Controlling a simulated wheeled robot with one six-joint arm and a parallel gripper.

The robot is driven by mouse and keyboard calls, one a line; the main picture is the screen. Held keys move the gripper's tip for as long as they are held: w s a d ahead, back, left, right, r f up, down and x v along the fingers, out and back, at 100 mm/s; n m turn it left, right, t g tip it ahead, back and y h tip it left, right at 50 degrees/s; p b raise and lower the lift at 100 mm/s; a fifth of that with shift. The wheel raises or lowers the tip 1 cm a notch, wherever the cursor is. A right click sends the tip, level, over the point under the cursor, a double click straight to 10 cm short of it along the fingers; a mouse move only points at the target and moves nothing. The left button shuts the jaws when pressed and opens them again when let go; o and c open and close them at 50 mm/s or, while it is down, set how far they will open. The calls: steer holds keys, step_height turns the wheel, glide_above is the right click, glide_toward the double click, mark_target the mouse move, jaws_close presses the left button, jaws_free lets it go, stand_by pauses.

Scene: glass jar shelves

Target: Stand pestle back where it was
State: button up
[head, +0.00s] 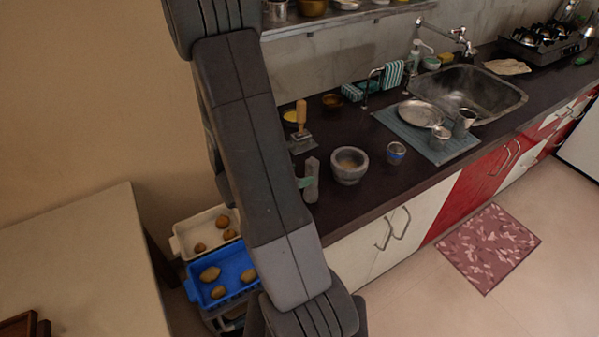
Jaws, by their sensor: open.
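The pestle (312,180), a grey stone rod, stands about upright on the dark counter, just left of the grey stone mortar (349,165). My arm's large dark link crosses in front and hides what lies left of the pestle. A small green piece, which looks like a fingertip of my gripper (304,183), juts out from behind the link at the pestle's side. I cannot tell whether it touches the pestle. The rest of my gripper is hidden. My gripper is open.
A blue-banded cup (396,152) stands right of the mortar. A wooden-handled tool (301,126) is behind the pestle. A blue mat (454,148) holds a plate and metal cups by the sink (470,92). Crates of potatoes (222,282) stand below left.

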steer(key=shift+p+v, duration=0.5)
steer(key=shift+v, duration=0.6)
steer(key=v, duration=1.3)
steer(key=shift+s+a+r, duration=0.15)
steer(key=shift+s+r, duration=0.05)
steer(key=shift+s, duration=0.1)
steer(key=x, duration=1.4)
steer(key=shift+a, duration=0.15)
